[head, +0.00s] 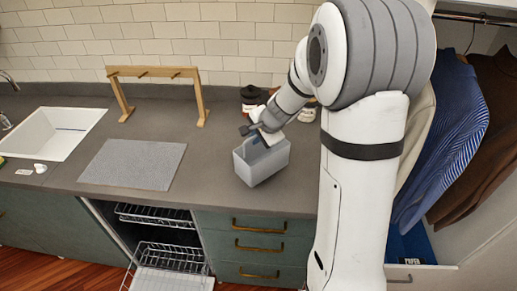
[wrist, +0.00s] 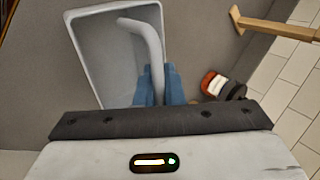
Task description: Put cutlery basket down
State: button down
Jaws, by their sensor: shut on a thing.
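The cutlery basket (head: 262,164) is a light grey open box at the right of the dark grey counter in the head view, near its front edge. In the wrist view the basket (wrist: 92,16) fills the upper left, and its inside looks empty. A curved grey handle (wrist: 153,42) rises across it. My gripper (head: 264,135) is over the basket in the head view. In the wrist view its blue fingers (wrist: 160,84) are shut on the handle. The basket looks upright; I cannot tell whether its base touches the counter.
A grey mat (head: 133,164) lies left of the basket. A wooden rack (head: 155,73) stands behind the mat, and a white sink (head: 48,133) is at far left. Jars (head: 250,97) stand behind the basket. An open dishwasher (head: 165,250) is below the counter. Clothes (head: 450,140) hang at right.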

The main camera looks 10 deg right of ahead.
aim_at(256, 147)
jog(key=shift+f+b, duration=0.45)
jog(key=shift+f, duration=1.35)
jog(key=shift+s, duration=0.1)
jog(key=shift+f, duration=0.2)
jog(key=c, duration=1.5)
grip_release()
jog(key=shift+r, duration=0.1)
jog(key=shift+c, duration=0.2)
jog(key=v, duration=1.2)
jog(key=s+a+r+n+g+h, duration=0.1)
jog(key=s+r+n, duration=0.1)
jog(key=s+n, duration=0.4)
jog(key=s+r+n+g+h, duration=0.1)
jog(key=s+n, duration=0.5)
jog(key=s, duration=1.1)
jog(key=shift+s+a+r+n+h, duration=0.15)
jog(key=shift+a+r+n+h, duration=0.25)
jog(key=shift+r+h, duration=0.1)
